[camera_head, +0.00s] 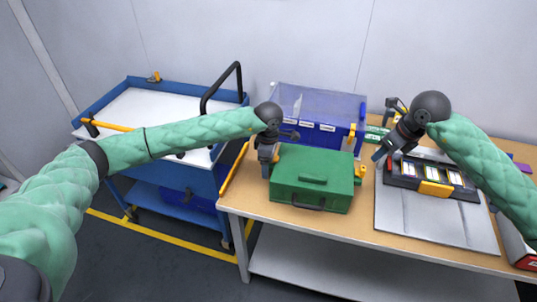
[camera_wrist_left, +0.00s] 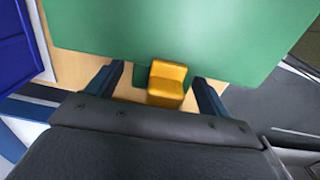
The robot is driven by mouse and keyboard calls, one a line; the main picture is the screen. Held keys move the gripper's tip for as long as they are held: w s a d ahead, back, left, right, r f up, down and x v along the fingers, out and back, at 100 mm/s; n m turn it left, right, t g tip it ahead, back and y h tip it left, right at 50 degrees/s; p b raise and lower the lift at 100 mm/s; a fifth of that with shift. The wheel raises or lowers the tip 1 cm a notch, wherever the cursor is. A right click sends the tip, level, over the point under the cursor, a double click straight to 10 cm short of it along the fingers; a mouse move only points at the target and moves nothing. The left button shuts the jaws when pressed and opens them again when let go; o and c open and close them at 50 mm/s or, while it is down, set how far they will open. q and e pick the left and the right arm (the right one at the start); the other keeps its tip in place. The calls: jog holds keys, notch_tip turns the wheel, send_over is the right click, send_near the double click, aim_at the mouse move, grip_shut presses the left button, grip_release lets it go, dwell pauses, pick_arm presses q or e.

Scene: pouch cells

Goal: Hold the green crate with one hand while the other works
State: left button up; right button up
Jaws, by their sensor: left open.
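The closed green crate (camera_head: 312,178) stands on the wooden table, with a dark handle at its front and yellow latches at its sides. My left gripper (camera_head: 266,163) is at the crate's left end. In the left wrist view my left gripper (camera_wrist_left: 158,78) is open, its fingers on either side of a yellow latch (camera_wrist_left: 167,82) on the green crate (camera_wrist_left: 180,35); no firm grip shows. My right gripper (camera_head: 384,152) is over the left end of a black tray (camera_head: 402,180) holding several white-labelled cells; its jaw opening is unclear.
A clear-lidded blue bin (camera_head: 318,118) stands behind the crate. A grey mat (camera_head: 430,220) lies under the black tray. A blue cart (camera_head: 135,100) with a white top stands left of the table. Bare tabletop (camera_head: 250,200) shows at the crate's left.

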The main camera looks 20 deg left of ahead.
pick_arm(q)
jog(key=shift+f, duration=0.45)
jog(key=c, duration=1.4)
